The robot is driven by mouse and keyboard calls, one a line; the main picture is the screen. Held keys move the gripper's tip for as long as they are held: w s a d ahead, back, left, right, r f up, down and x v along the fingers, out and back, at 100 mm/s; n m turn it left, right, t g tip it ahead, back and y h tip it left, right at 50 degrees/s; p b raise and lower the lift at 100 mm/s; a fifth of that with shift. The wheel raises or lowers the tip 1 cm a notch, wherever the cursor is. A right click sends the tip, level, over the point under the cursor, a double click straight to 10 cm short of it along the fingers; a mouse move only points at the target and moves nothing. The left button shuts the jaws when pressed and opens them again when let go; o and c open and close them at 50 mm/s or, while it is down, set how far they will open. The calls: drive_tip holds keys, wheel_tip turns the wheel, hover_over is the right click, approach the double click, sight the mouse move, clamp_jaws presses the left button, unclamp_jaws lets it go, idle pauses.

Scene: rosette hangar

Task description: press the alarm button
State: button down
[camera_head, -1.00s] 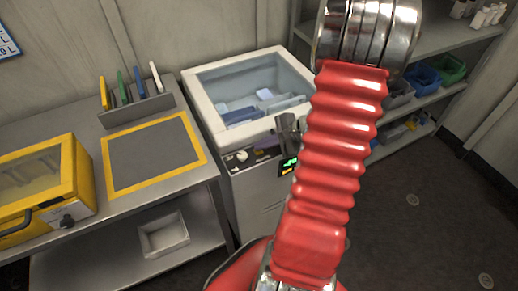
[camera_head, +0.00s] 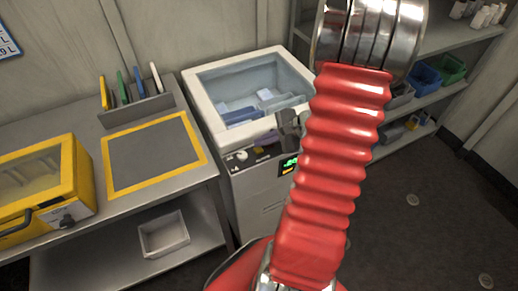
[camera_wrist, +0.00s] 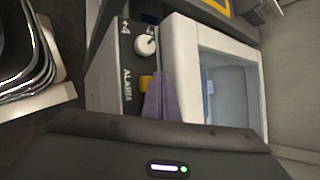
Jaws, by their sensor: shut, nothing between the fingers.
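The yellow alarm button (camera_head: 258,149) sits on the dark front panel of the freezer-like unit (camera_head: 207,113), right of a white knob (camera_head: 241,155). In the wrist view, the button (camera_wrist: 146,83) shows beside the ALARM lettering, partly hidden by my purple fingers. My gripper (camera_wrist: 158,77) is shut and empty, its tips right by the button. I cannot tell whether they touch it. In the head view my dark gripper body (camera_head: 289,122) is above and right of the button, partly behind my red arm.
The unit's glazed lid shows blue packs inside. A steel bench (camera_head: 205,170) with a yellow-framed mat (camera_head: 109,189) and yellow box (camera_head: 77,180) stands left. Shelves (camera_head: 470,80) with bins stand right.

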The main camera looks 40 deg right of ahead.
sight(262, 151)
drive_tip(key=shift+r, duration=2.55)
drive_tip(key=shift+f, duration=0.1)
